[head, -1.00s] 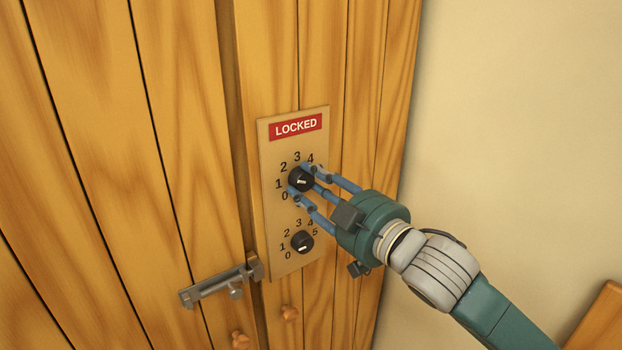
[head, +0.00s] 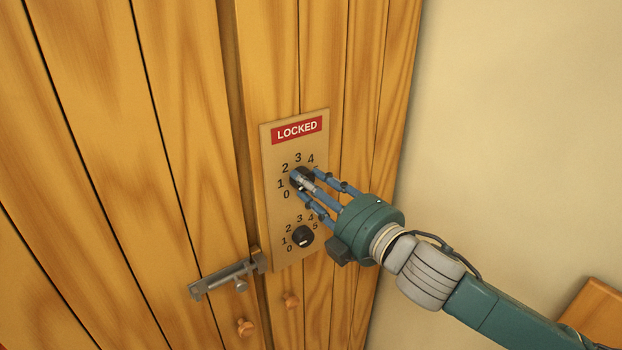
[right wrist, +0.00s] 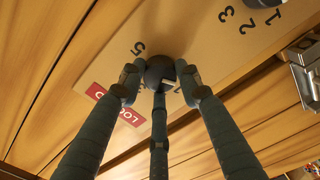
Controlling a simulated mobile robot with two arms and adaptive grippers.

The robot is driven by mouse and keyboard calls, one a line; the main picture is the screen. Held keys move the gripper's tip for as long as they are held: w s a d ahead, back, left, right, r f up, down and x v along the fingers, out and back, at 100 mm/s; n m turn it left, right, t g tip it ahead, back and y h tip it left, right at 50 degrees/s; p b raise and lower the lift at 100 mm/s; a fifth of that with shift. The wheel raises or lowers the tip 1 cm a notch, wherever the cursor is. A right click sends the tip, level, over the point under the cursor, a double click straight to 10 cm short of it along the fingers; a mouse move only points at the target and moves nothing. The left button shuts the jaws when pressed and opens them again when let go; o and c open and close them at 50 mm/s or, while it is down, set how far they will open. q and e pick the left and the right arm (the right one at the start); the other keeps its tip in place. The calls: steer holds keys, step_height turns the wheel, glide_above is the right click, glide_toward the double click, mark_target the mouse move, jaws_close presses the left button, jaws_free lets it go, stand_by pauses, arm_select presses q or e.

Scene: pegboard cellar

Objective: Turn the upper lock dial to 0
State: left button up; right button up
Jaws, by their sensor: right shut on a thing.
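The upper lock dial (head: 296,181) is a round black knob on a tan panel (head: 283,255), with numbers around it. My right gripper (head: 303,180) is shut on this dial, its blue fingers around the knob. In the right wrist view, the dial (right wrist: 159,68) sits between the fingertips, and a white mark shows on its edge. The fingers cover part of the dial and its numbers, so I cannot tell which number the mark faces. The red sign (head: 297,130) above reads LOCKED. My left gripper is not in view.
A lower black dial (head: 303,236) with its own numbers sits just below, on the same panel. A metal bolt (head: 228,277) and small wooden knobs (head: 245,327) are lower on the wooden doors. A bare wall (head: 510,130) is at the right.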

steer(key=shift+w+d+f+n+p, duration=0.1)
steer(key=shift+n+p, duration=0.2)
steer(key=shift+n, duration=0.3)
steer(key=shift+f+n+p, duration=0.1)
steer(key=shift+n+p, duration=0.15)
steer(key=shift+n, duration=0.65)
steer(key=shift+r, duration=0.1)
steer(key=o, duration=1.2)
steer(key=shift+w, duration=0.1)
steer(key=shift+c, duration=0.2)
steer(key=v, duration=1.2)
